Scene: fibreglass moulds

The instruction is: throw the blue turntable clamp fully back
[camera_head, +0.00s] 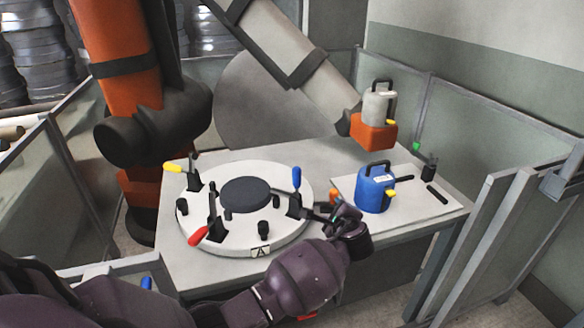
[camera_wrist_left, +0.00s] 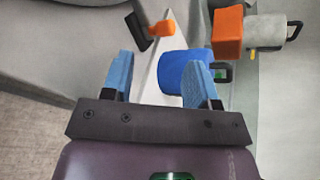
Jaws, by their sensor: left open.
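The blue turntable clamp (camera_head: 296,178) stands at the right side of the round white turntable (camera_head: 240,238), its blue handle pointing up. A dark bar reaches from its base toward my gripper. My left gripper (camera_head: 345,212) is just right of the clamp, beyond the turntable's rim, apart from the blue handle. In the left wrist view my left gripper (camera_wrist_left: 163,82) has its two blue fingers wide apart, with no object gripped. I cannot make out the clamp's handle in that view. My right gripper is not in view.
A blue canister (camera_head: 374,190) stands on a white board right of my gripper; it also shows behind the fingers (camera_wrist_left: 182,70). An orange-and-grey unit (camera_head: 374,128) is behind it. Red (camera_head: 198,236) and yellow (camera_head: 174,168) clamp handles sit on the turntable's left. Fence panels (camera_head: 490,140) stand right.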

